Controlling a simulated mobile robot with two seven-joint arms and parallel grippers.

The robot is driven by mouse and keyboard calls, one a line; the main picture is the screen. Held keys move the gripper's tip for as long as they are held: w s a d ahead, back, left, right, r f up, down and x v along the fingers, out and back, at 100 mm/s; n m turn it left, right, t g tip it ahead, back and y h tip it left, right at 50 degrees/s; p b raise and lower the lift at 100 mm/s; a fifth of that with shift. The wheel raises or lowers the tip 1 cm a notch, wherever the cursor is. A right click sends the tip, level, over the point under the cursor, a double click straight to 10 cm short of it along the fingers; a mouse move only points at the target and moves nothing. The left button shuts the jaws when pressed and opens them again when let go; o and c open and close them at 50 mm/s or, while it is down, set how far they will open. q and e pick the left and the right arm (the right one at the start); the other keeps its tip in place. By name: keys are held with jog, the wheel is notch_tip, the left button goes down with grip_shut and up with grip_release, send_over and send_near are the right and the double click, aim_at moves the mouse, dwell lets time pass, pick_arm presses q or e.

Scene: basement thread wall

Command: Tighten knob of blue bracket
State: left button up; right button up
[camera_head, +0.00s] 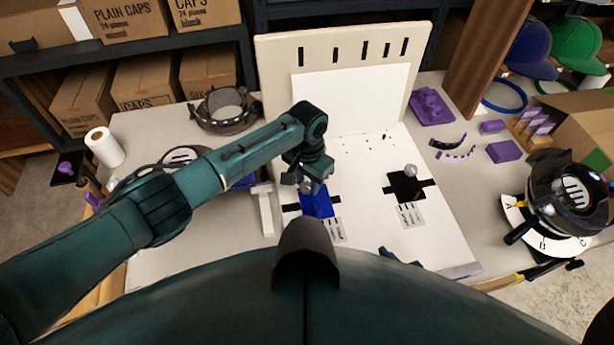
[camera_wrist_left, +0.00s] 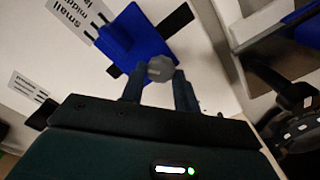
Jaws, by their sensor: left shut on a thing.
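The blue bracket (camera_head: 318,205) lies on the white board, across a black strip. It also shows in the left wrist view (camera_wrist_left: 132,42), with its grey knob (camera_wrist_left: 160,68) at its near edge. The knob also shows in the head view (camera_head: 306,187), partly covered by my gripper. My left gripper (camera_head: 307,178) reaches down over the bracket. In the left wrist view its two fingers (camera_wrist_left: 159,80) stand on either side of the knob and are shut on it. Their contact is partly hidden.
A black bracket (camera_head: 407,185) with a pale knob stands to the right on the board. A white T-shaped piece (camera_head: 264,208) lies close to the left of the blue bracket. An upright slotted panel (camera_head: 342,75) rises behind. Purple parts (camera_head: 432,106) lie at the right.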

aim_at(308, 186)
pick_arm(q)
jog(key=m, duration=0.3)
jog(key=shift+d+m+p, duration=0.1)
jog(key=shift+m+p, duration=0.25)
jog(key=shift+m, duration=0.05)
jog(key=shift+s+m, duration=0.1)
jog(key=shift+m, duration=1.6)
jog(key=o, duration=1)
jog(key=shift+r, duration=0.1)
notch_tip(308, 186, up, 13)
jog(key=shift+p, duration=0.65)
